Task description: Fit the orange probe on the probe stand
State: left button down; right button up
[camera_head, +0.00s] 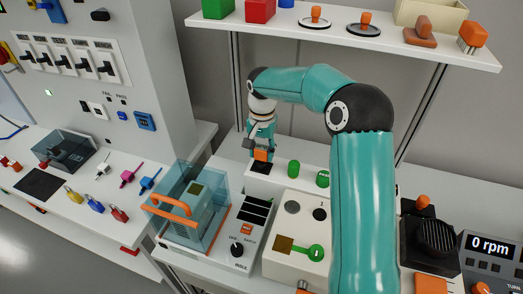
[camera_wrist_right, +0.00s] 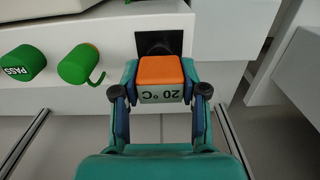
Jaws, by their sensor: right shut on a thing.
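My right gripper (camera_head: 262,150) is shut on an orange-topped block (camera_wrist_right: 160,75) with a grey face marked 20 °C. I cannot tell for sure if this block is the orange probe. In the wrist view the block is in front of a dark square recess (camera_wrist_right: 158,43) in a white housing (camera_wrist_right: 115,32). In the head view its orange part shows just above a black square (camera_head: 260,167) on the white unit. Whether they touch is unclear. No part is clearly identifiable as the probe stand. My left gripper is not in view.
Green knobs (camera_head: 293,168) sit beside the black square. A clear-covered box with orange handles (camera_head: 175,207) stands to the left. A shelf (camera_head: 340,40) with several items runs above my arm. A black device (camera_head: 430,240) and an rpm display (camera_head: 492,246) stand at right.

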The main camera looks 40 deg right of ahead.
aim_at(262, 147)
jog(key=shift+f, duration=0.3)
jog(key=o, duration=1.3)
jog(key=shift+o, duration=0.2)
jog(key=shift+r, duration=0.1)
notch_tip(262, 147, up, 11)
jog(key=shift+r, duration=0.35)
